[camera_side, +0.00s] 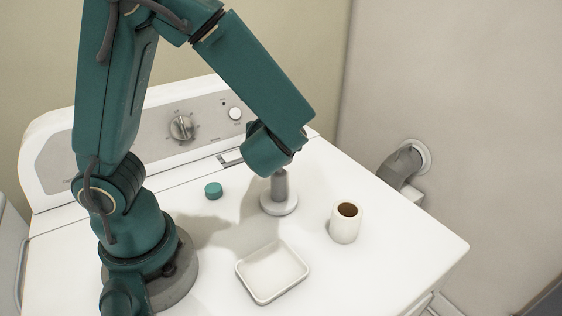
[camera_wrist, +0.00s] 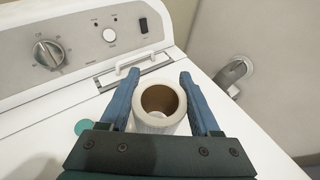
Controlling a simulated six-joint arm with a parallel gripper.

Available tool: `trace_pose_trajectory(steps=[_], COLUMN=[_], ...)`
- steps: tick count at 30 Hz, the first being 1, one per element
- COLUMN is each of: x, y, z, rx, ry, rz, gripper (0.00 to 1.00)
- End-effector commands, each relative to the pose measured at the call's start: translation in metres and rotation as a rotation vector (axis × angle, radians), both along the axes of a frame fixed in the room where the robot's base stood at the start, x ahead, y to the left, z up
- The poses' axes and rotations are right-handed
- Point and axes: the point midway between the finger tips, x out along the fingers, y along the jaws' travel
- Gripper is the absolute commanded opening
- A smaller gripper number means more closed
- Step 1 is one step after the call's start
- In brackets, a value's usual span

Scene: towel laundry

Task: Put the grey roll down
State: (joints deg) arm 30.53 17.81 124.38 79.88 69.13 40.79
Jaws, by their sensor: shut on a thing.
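My gripper (camera_wrist: 158,88) is closed on a pale grey roll with a brown hollow core. In the wrist view the roll (camera_wrist: 166,122) sits between the two blue fingers, its open end facing the camera. In the side view my gripper points down at the middle of the white machine top. A grey upright piece with a wide round base (camera_side: 279,206) shows directly below it. The arm hides much there, and I cannot tell how this piece relates to the roll. A separate white roll with a brown core (camera_side: 345,226) stands upright to the right, apart from the gripper.
A shallow white tray (camera_side: 246,281) lies in front on the machine top (camera_side: 400,258). A small green cap (camera_side: 213,190) lies left of the gripper. The control panel (camera_side: 150,141) rises behind. The top's right side is clear to its edge.

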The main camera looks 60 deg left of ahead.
Motion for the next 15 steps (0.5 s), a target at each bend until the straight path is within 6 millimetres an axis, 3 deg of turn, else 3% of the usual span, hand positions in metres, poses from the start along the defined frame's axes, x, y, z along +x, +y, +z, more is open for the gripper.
trace_pose_trajectory(steps=[15], x=[0.000], y=[0.000], z=[0.053], rx=[-0.004], ry=[-0.006], rz=[0.001], gripper=[0.09])
